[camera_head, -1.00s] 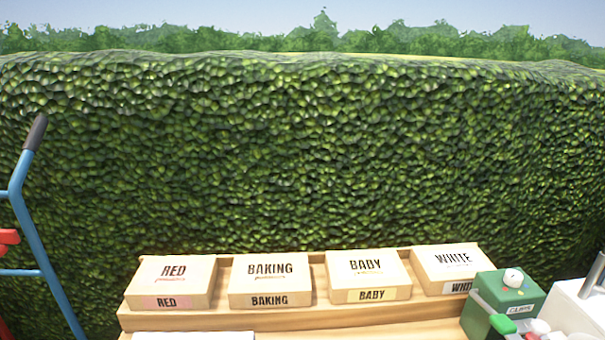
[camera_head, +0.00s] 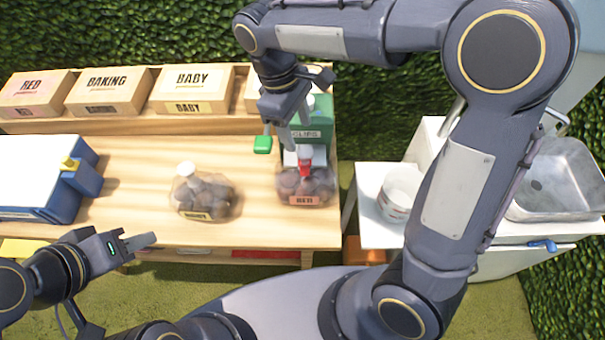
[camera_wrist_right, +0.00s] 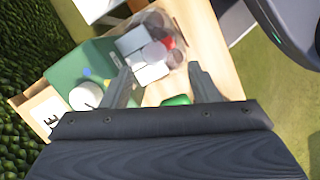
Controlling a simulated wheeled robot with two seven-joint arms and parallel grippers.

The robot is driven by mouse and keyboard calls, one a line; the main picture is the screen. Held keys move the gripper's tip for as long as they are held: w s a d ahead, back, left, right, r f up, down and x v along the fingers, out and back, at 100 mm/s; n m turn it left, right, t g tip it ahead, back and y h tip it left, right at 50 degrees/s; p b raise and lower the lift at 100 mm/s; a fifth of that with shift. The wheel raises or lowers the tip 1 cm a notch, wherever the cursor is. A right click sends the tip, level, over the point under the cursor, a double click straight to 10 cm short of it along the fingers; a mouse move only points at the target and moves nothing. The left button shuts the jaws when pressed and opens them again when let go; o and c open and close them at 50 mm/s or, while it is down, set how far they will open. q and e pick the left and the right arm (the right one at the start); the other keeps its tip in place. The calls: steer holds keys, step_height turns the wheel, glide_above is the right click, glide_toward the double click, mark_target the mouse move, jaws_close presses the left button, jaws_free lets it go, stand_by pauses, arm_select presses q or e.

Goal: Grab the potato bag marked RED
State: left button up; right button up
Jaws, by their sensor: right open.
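The potato bag marked RED (camera_head: 318,187) stands upright on the wooden table. It is clear, full of dark potatoes, with a red clip (camera_head: 305,165) and white piece at its top. My right gripper (camera_head: 284,138) is open and empty, pointing down above and just behind this bag. In the right wrist view the bag (camera_wrist_right: 184,22) shows beyond the open fingers (camera_wrist_right: 158,72), apart from them. A second potato bag (camera_head: 203,190), its label hard to read, stands to the left. My left gripper (camera_head: 145,241) is low at the left, away from both bags; its finger gap is unclear.
A green CLIPS box (camera_head: 318,112) and a green clip (camera_head: 262,145) are close to my right gripper. RED, BAKING and BABY boxes line the back shelf. A blue-and-white machine (camera_head: 75,190) stands left. A white tub (camera_head: 398,192) and metal sink (camera_head: 565,180) are right.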

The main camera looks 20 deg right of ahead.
mark_target(302, 150)
steer(key=shift+h, duration=0.3)
steer(key=x, duration=0.2)
steer(key=w+x, duration=0.1)
steer(key=x, duration=0.5)
steer(key=shift+w+a+f+p, duration=0.15)
steer(key=shift+a+p, duration=0.15)
steer(key=shift+a, duration=0.05)
steer(key=shift+c, duration=0.4)
jaws_close()
